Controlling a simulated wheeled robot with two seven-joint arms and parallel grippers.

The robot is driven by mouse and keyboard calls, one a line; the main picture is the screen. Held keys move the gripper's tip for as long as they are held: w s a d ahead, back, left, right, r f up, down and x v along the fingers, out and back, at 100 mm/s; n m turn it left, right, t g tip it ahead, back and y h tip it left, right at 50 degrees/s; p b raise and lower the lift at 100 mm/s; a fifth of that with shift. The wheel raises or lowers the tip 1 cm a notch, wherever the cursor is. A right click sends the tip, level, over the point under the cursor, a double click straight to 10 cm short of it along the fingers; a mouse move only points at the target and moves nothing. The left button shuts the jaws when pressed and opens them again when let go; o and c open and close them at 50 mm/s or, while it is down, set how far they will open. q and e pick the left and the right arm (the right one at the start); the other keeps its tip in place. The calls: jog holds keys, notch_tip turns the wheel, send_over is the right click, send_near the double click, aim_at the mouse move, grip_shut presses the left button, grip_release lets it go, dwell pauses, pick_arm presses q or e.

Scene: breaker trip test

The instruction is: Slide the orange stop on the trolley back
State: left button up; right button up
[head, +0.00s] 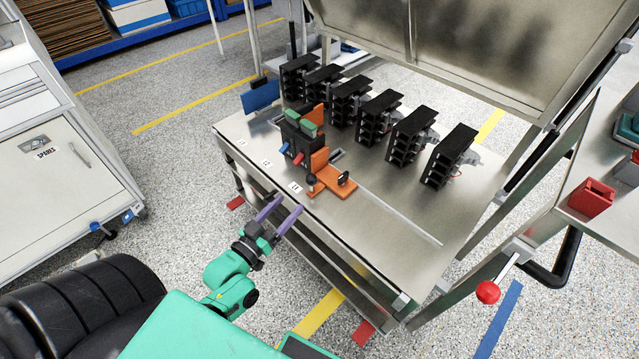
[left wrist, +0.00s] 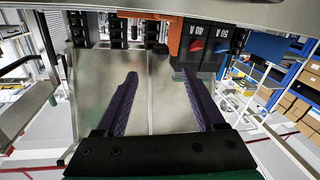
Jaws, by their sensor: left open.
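The orange stop (head: 337,184) is an L-shaped piece with dark knobs at the near edge of the metal trolley top (head: 400,222). Its upright part stands against a pair of dark breakers (head: 293,150) with red and blue levers. Another orange upright (head: 318,115) stands behind the breakers. In the left wrist view an orange part (left wrist: 175,35) shows at the top, beside the breakers (left wrist: 208,45), whose labels appear upside down. My left gripper (head: 291,202), with purple fingers, is open and empty, just short of the trolley's near edge and apart from the stop. My right gripper is not in view.
A row of several black breaker units (head: 380,118) stands along the back of the trolley top. A red knob (head: 487,292) sticks out at the front right. A grey cabinet (head: 50,160) is at left. The near right of the top is clear.

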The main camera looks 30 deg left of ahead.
aim_at(308, 183)
pick_arm(q)
jog(key=w, duration=0.3)
jog(key=w+d, duration=0.1)
jog(key=w, duration=0.3)
jog(key=w+b, duration=0.1)
jog(key=w, duration=0.3)
jog(key=shift+w+d+f, duration=0.1)
jog(key=shift+w+d, duration=0.15)
grip_shut()
dwell(0.7)
